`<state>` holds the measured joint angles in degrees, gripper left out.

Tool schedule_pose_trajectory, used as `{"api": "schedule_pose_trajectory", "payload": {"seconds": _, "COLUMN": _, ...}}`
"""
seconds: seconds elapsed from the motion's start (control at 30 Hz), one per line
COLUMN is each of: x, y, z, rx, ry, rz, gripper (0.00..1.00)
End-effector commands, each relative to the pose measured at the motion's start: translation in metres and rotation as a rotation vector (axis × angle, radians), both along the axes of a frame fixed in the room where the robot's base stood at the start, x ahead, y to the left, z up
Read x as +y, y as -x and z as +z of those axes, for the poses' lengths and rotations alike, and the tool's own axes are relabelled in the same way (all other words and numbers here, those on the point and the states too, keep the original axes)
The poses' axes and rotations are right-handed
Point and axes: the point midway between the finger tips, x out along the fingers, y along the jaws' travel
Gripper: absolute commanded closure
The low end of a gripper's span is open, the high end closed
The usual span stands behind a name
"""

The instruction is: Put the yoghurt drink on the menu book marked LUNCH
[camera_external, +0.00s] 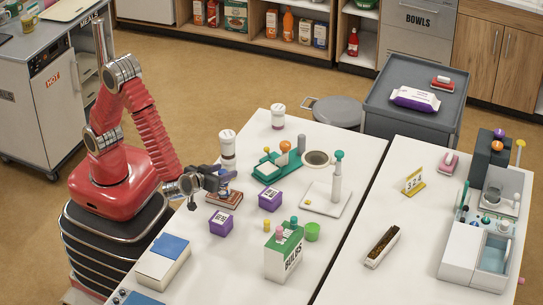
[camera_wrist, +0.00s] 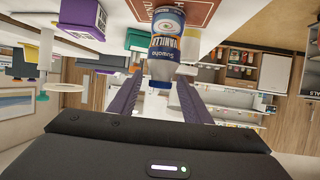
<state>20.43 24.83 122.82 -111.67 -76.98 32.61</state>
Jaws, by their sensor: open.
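The yoghurt drink (camera_wrist: 167,42) is a blue and white bottle whose label reads VANILLA. The wrist picture is upside down, and the bottle's base meets a red-brown menu book (camera_wrist: 205,10). In the outside view the same book (camera_external: 232,203) lies on the white table, under my gripper (camera_external: 222,183), which hides much of the bottle. I cannot read the word LUNCH on the cover. In the wrist view my gripper (camera_wrist: 158,80) is open, its fingers apart on either side of the bottle's capped end; they do not look closed on it.
Purple boxes (camera_external: 221,222) stand right of and in front of the book. A white and brown jar (camera_external: 227,143) stands behind it. A green and white carton (camera_external: 284,252) and a blue and white box (camera_external: 163,260) are nearer the front.

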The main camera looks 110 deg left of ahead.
Motion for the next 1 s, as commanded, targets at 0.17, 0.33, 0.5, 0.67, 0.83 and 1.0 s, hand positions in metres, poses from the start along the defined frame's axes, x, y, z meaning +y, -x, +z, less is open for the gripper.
{"api": "schedule_pose_trajectory", "payload": {"seconds": 0.17, "x": -0.012, "y": 0.001, "z": 0.006, "rx": -0.002, "ry": -0.001, "rz": -0.002, "gripper": 0.56}}
{"api": "schedule_pose_trajectory", "payload": {"seconds": 0.33, "x": -0.035, "y": 0.005, "z": 0.015, "rx": -0.002, "ry": 0.000, "rz": -0.003, "gripper": 0.56}}
{"api": "schedule_pose_trajectory", "payload": {"seconds": 0.5, "x": -0.063, "y": 0.009, "z": 0.027, "rx": -0.002, "ry": 0.000, "rz": -0.005, "gripper": 0.56}}
{"api": "schedule_pose_trajectory", "payload": {"seconds": 0.67, "x": -0.087, "y": 0.013, "z": 0.037, "rx": -0.001, "ry": 0.000, "rz": -0.003, "gripper": 0.56}}
{"api": "schedule_pose_trajectory", "payload": {"seconds": 0.83, "x": -0.105, "y": 0.016, "z": 0.044, "rx": -0.001, "ry": 0.000, "rz": -0.002, "gripper": 0.56}}
{"api": "schedule_pose_trajectory", "payload": {"seconds": 1.0, "x": -0.110, "y": 0.017, "z": 0.047, "rx": -0.001, "ry": 0.000, "rz": 0.000, "gripper": 0.56}}
